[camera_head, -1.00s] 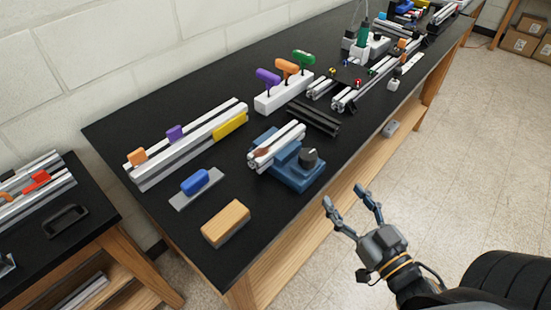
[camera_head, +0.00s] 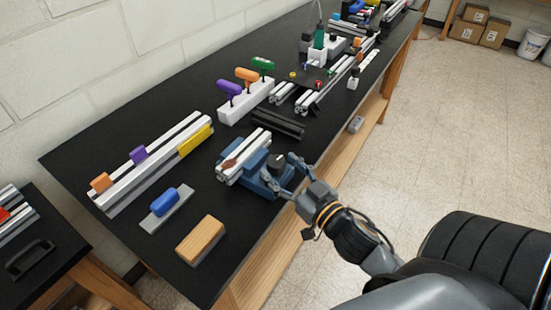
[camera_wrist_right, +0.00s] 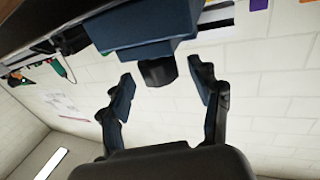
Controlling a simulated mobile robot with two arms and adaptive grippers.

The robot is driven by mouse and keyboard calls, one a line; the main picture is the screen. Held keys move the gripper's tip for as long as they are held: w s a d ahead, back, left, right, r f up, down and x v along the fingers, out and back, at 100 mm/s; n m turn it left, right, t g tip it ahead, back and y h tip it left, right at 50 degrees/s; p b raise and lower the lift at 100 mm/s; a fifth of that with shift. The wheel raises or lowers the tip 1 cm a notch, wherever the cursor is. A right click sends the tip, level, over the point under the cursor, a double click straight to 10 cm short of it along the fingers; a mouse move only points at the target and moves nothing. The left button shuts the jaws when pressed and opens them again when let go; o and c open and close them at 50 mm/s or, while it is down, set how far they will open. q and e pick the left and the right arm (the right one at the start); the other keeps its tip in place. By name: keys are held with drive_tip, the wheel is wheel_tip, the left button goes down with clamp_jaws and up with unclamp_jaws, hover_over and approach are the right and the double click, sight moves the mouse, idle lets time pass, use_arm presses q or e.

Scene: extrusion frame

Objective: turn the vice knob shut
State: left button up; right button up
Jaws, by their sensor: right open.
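The blue vice (camera_head: 252,180) sits on the black bench top near its front edge, with silver extrusion pieces (camera_head: 243,156) lying in it. Its dark round knob (camera_head: 277,161) is on the side toward my right gripper. My right gripper (camera_head: 283,171) is open, its fingertips at the knob in the head view. In the right wrist view the knob (camera_wrist_right: 157,71) lies ahead, between and just beyond the two spread fingertips (camera_wrist_right: 163,88), with the blue vice body (camera_wrist_right: 135,28) behind it. A gap shows on both sides of the knob. My left gripper is not in view.
A wooden block (camera_head: 201,239) and a blue-handled tool (camera_head: 165,203) lie left of the vice. Behind stand a long extrusion rail (camera_head: 150,165), a white rack of coloured-handled drivers (camera_head: 246,100) and a black bar (camera_head: 278,124). Free floor is at the right.

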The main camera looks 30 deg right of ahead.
drive_tip(key=shift+w+a, duration=0.1)
drive_tip(key=shift+w, duration=1.25)
drive_tip(key=c, duration=1.2)
drive_tip(key=shift+m+h+p, duration=0.3)
drive_tip(key=shift+m+h, duration=0.1)
drive_tip(key=shift+h, duration=0.1)
drive_tip(key=shift+m+h, duration=0.5)
drive_tip(key=shift+h, duration=0.4)
